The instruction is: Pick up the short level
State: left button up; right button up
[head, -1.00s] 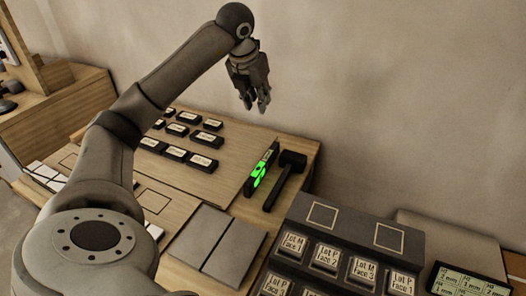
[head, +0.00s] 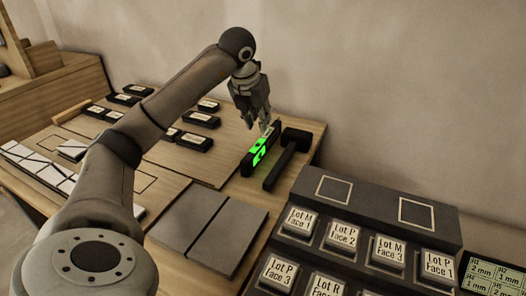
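The short level (head: 259,152) is a slim dark bar with bright green on its top and a pale part toward its far end. It lies on the wooden table beside a black mallet. My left gripper (head: 258,126) points down at the level's far end, its fingers slightly apart. The fingertips overlap that end in the picture; I cannot tell whether they touch it. The level still looks to rest on the table. My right gripper is out of view.
The black mallet (head: 287,158) lies close to the right of the level. Grey tiles (head: 208,229) lie in front. A dark rack (head: 362,218) with several labelled blocks stands at the right. Several black labelled blocks (head: 198,119) lie behind my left arm. The wall is close behind.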

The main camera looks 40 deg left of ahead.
aim_at(263, 139)
pick_arm(q)
jog(key=x, duration=0.4)
jog(key=shift+f, duration=0.3)
jog(key=b+x, duration=0.1)
jog(key=x, duration=0.4)
jog(key=shift+s+d+f, duration=0.15)
jog(key=shift+s, duration=0.05)
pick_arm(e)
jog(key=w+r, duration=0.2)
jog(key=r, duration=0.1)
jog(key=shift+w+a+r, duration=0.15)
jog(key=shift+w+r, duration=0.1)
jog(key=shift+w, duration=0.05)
pick_arm(q)
grip_shut()
